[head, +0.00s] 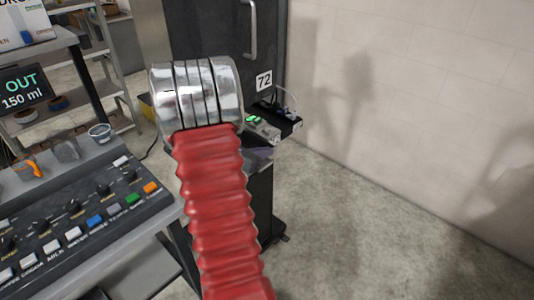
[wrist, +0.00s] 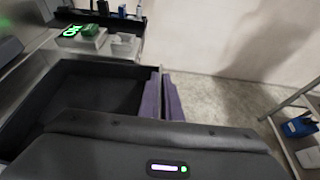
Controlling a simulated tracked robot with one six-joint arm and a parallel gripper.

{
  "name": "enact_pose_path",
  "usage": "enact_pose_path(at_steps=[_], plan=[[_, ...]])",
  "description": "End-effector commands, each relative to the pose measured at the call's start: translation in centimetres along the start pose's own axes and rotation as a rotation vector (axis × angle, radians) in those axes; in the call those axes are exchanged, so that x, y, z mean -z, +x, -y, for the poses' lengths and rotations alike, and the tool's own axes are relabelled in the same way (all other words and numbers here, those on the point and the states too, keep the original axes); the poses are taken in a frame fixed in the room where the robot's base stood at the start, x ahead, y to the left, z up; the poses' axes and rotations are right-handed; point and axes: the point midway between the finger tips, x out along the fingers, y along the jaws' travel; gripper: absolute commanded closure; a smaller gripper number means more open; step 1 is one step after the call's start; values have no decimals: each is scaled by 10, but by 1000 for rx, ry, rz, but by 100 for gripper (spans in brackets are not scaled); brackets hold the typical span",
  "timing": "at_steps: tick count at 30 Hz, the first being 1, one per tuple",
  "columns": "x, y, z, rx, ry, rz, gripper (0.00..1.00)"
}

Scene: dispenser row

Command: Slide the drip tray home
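A dark open tray (wrist: 85,92), which looks like the drip tray, fills the left middle of the wrist view and appears empty. Its near side is hidden by the dark housing in the foreground. My gripper (wrist: 162,92) has two purple fingers close together at the tray's right end. The left finger overlaps the tray's right end, and the right finger stands over the floor. A thin strip shows between them; whether they press on it is unclear.
A box with a green display (wrist: 80,35) and small items stand behind the tray. In the head view, a control panel (head: 85,215) with coloured buttons lies left of my arm. A dark door (head: 215,40) and pale wall (head: 420,90) stand behind. Open floor lies right.

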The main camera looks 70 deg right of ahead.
Motion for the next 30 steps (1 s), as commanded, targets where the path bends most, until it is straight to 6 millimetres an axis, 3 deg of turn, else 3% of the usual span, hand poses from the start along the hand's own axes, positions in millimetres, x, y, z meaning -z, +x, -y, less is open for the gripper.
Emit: enact_pose_path(at_steps=[30], plan=[[0, -1, -26, -1, 2, 1, 100]])
